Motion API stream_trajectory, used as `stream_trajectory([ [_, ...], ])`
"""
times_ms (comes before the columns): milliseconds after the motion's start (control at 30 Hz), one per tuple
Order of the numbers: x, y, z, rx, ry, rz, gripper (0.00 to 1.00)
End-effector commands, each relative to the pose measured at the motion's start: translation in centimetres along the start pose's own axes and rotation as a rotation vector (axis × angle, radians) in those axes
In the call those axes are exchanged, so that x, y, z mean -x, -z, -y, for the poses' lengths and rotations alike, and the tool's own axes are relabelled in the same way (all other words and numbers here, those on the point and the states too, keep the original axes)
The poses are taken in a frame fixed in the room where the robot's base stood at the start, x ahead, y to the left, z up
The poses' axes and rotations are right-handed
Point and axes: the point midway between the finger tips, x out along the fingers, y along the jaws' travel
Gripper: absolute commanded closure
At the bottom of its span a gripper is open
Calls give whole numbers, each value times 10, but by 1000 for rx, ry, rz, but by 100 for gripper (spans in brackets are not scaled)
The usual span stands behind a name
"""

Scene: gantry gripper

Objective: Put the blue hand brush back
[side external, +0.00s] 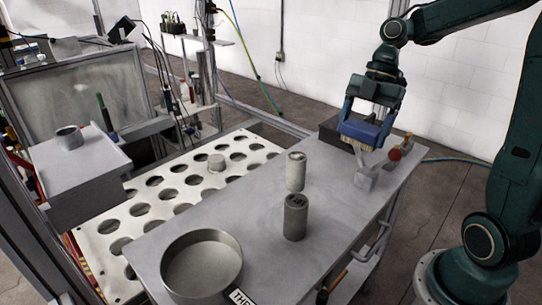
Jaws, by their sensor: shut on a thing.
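The blue hand brush (363,132) is in my gripper (368,123), near the right end of the grey table. My gripper points down and is shut on it. Pale bristles show along the brush's lower edge. The brush is above the table, over or just in front of a dark block (329,130). I cannot tell whether it touches the block. Part of the brush is hidden between the fingers.
A grey metal bracket (366,180) and a red ball (394,154) stand close to the brush. Two grey cylinders (295,217) (296,172) stand mid-table. A round pan (201,264) is at the front left. A perforated white plate (150,205) lies left.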

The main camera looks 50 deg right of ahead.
Motion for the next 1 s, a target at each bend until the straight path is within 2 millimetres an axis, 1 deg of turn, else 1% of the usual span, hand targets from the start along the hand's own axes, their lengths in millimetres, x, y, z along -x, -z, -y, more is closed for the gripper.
stream_trajectory([
  [33,-8,-2,0,-2,3,-4,44],
  [167,-27,-10,1,-2,5,-3,44],
  [500,-86,-35,1,-2,6,-3,44],
  [600,-100,-41,1,-1,4,-1,44],
  [767,-111,-46,1,-1,3,-1,44],
  [1000,-114,-47,0,0,1,0,44],
])
